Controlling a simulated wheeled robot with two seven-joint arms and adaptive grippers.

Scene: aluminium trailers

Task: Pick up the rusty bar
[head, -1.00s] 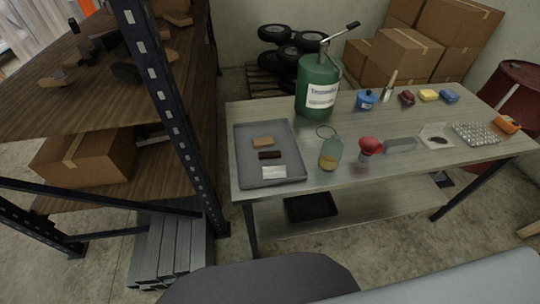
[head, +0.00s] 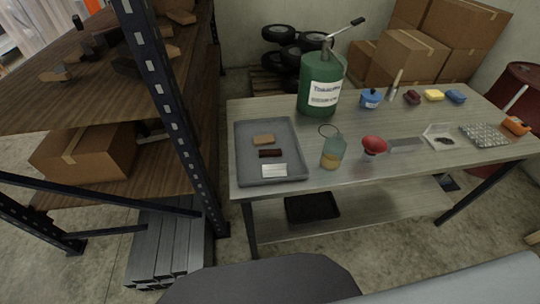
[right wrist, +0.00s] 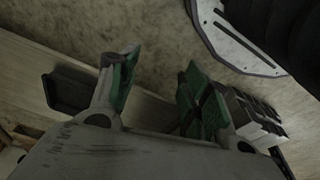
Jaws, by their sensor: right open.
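A short, dark reddish-brown bar, which looks like the rusty bar (head: 270,153), lies flat in the grey tray (head: 243,170) at the table's left end. It lies between a tan bar (head: 263,140) and a pale silvery bar (head: 274,170), apart from both. My right gripper (right wrist: 158,66) shows in the right wrist view, with its green-padded fingers spread and nothing between them. It is low, with the floor and the table's lower shelf behind it. It does not show in the head view. My left gripper is in neither view.
The table (head: 400,165) also holds a green canister (head: 320,85), a bottle (head: 332,152), a red-topped item (head: 374,145) and several small things. A shelving rack (head: 165,110) stands close on the left, with metal beams (head: 170,245) below it. A black tray (right wrist: 70,92) sits on the lower shelf.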

